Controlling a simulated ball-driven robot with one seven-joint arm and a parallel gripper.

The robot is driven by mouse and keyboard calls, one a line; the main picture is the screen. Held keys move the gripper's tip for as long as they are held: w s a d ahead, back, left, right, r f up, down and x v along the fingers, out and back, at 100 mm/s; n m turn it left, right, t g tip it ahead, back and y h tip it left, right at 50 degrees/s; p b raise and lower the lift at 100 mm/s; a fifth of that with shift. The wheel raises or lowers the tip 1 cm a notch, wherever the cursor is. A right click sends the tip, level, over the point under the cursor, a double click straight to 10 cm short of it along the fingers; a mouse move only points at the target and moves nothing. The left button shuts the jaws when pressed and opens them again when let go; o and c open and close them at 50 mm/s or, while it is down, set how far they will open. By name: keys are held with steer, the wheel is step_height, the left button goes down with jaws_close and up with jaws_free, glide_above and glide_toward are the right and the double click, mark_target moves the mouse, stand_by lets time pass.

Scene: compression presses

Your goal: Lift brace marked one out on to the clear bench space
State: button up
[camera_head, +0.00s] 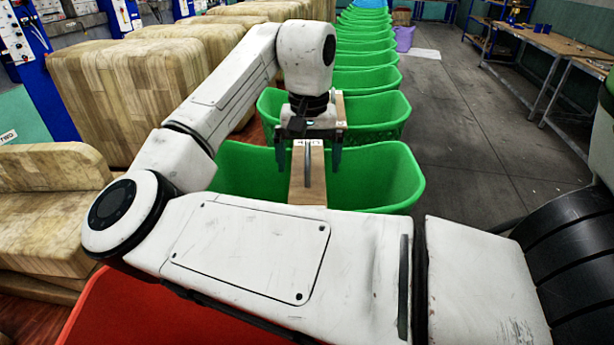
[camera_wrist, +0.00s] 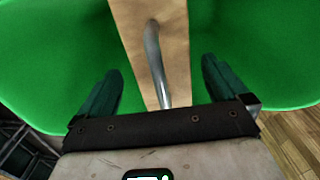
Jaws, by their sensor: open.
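A wooden brace (camera_head: 307,188) with a grey metal bar handle stands in a green bin (camera_head: 395,180). A white label (camera_head: 308,143) with dark marks is at its top, but I cannot read it for sure. My gripper (camera_head: 309,168) is over this bin, pointing down, with its dark teal fingers apart on either side of the brace. In the wrist view the brace (camera_wrist: 172,40) and its curved handle (camera_wrist: 154,60) lie between the open fingers, with gaps on both sides. My arm hides the brace's lower part.
A row of green bins (camera_head: 365,80) runs away behind. Another wooden piece (camera_head: 340,108) shows just behind my gripper. Workbenches (camera_head: 550,42) with small items stand far right, across open grey floor (camera_head: 450,120). Large beige blocks (camera_head: 130,85) stand left. A red surface (camera_head: 110,310) is in front.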

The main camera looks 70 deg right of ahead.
steer(key=shift+a+f, duration=0.1)
steer(key=shift+f, duration=1.6)
steer(key=c, duration=1.5)
steer(key=shift+r, duration=0.1)
steer(key=shift+c, duration=0.2)
